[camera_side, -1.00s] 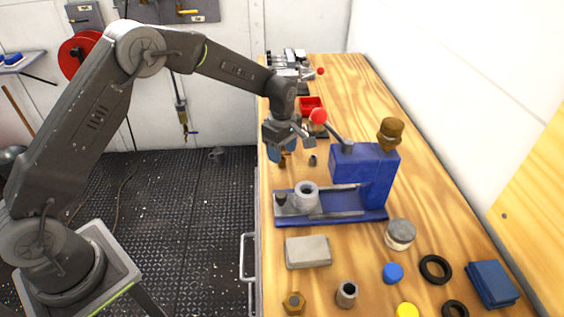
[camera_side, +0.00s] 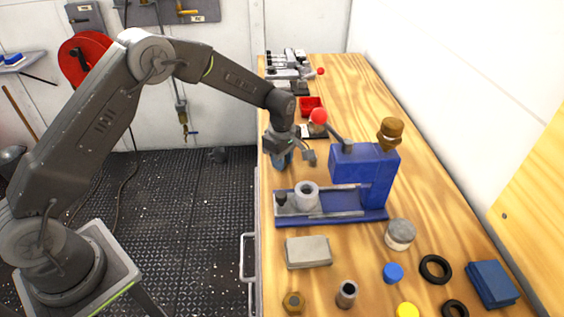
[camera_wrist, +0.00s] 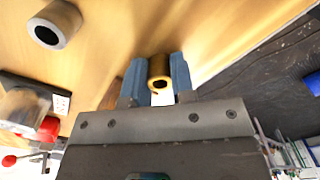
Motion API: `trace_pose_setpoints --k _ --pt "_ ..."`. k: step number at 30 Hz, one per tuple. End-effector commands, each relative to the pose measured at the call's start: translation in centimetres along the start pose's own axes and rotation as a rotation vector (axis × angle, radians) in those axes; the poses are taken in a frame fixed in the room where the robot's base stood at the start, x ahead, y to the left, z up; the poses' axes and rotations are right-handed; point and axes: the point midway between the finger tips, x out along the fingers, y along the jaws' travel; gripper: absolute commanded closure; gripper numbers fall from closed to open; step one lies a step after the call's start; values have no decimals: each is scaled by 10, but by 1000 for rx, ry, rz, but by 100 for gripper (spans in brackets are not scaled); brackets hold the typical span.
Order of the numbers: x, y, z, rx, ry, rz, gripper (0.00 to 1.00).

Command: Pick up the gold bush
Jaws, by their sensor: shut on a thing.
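In the side view my gripper (camera_side: 283,160) is low at the left edge of the wooden bench, behind the blue press. The bush cannot be made out there, hidden by the fingers. Whether it touches the bench is not clear.
The blue press (camera_side: 364,172) with its red-knobbed lever stands close in front of my gripper. A red bin (camera_side: 311,106) lies beyond. A grey block (camera_side: 308,251) and several small parts occupy the near bench.

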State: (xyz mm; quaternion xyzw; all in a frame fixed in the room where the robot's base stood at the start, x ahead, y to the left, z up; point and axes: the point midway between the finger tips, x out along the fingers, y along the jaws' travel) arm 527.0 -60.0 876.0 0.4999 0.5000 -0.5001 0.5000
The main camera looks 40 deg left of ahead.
Motion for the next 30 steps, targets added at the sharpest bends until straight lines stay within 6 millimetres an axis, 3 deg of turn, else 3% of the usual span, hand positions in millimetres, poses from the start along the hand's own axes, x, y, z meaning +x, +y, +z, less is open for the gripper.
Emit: trace_pose_setpoints --k 13,20,30 --pt "-6 0 0 0 0 2 100" --pt "-39 1 0 0 0 6 100" --pt "-85 -30 -66 -5 0 3 100"
